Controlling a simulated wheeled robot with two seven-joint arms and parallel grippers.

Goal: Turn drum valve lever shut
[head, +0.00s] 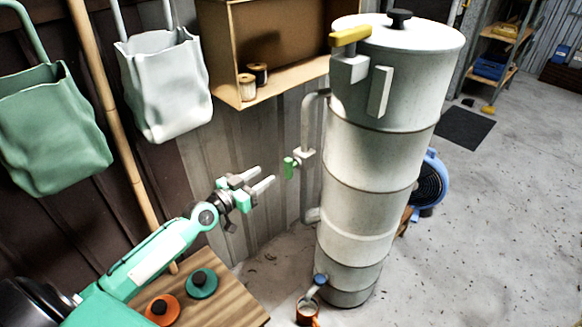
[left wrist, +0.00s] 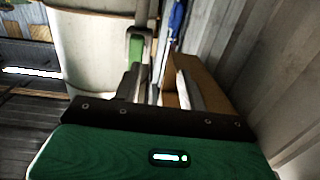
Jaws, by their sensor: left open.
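A tall white drum (head: 372,150) stands right of centre with a side pipe (head: 306,125). A green valve lever (head: 289,167) sits on that pipe, pointing roughly downward. A yellow lever (head: 350,36) lies about level near the drum's lid. A small blue-handled tap (head: 320,280) is low on the drum. My left gripper (head: 264,181) is open and empty, just left of the green lever and apart from it. In the left wrist view, the green lever (left wrist: 136,48) shows beyond the fingers (left wrist: 157,88), in front of the drum (left wrist: 95,70). My right gripper is out of view.
An orange mug (head: 307,312) stands below the tap. A wooden table (head: 238,305) with an orange and a green knobbed disc is at the front left. A wooden shelf box (head: 222,60), two hanging bags and a pole line the wall. A blue fan (head: 431,180) is behind the drum.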

